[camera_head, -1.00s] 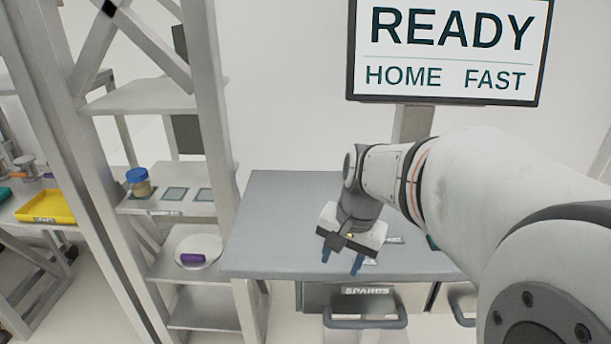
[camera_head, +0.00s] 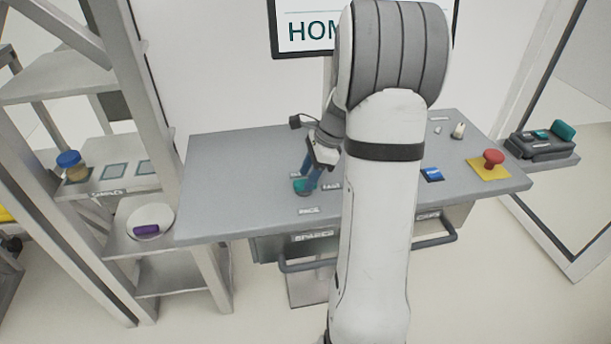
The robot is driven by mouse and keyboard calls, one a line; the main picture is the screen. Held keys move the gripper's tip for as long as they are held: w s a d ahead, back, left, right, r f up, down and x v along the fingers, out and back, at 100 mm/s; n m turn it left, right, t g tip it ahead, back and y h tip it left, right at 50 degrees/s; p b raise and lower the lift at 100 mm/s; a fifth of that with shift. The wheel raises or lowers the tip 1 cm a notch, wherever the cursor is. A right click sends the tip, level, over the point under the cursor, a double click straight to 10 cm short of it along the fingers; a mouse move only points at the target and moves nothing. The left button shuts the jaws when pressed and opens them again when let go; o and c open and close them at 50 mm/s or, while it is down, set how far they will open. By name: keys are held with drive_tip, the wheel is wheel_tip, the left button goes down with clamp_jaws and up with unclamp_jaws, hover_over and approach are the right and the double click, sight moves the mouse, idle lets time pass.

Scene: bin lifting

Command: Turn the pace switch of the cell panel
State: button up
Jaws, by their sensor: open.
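The cell panel (camera_head: 240,150) is a grey bench top with controls on it. A teal knob (camera_head: 302,187), which looks like the pace switch, sits left of the middle with small white labels around it. The label in front of it (camera_head: 308,210) is too small to read surely. My gripper (camera_head: 311,178) points down at the knob, its blue fingers open and right at it. Whether the fingers touch the knob or stand around it I cannot tell. My arm hides the middle of the panel and part of the screen (camera_head: 305,32), where "HOM" shows.
On the right of the panel are a blue button (camera_head: 432,174), a red mushroom button (camera_head: 493,158) on a yellow plate, and a small white switch (camera_head: 458,131). A shelf rack (camera_head: 110,180) with a blue-lidded jar (camera_head: 73,167) stands at the left. The panel's left end is clear.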

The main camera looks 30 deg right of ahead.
drive_tip(key=shift+x, duration=0.95)
drive_tip(key=shift+c, duration=0.4)
drive_tip(key=shift+r, duration=0.1)
clamp_jaws()
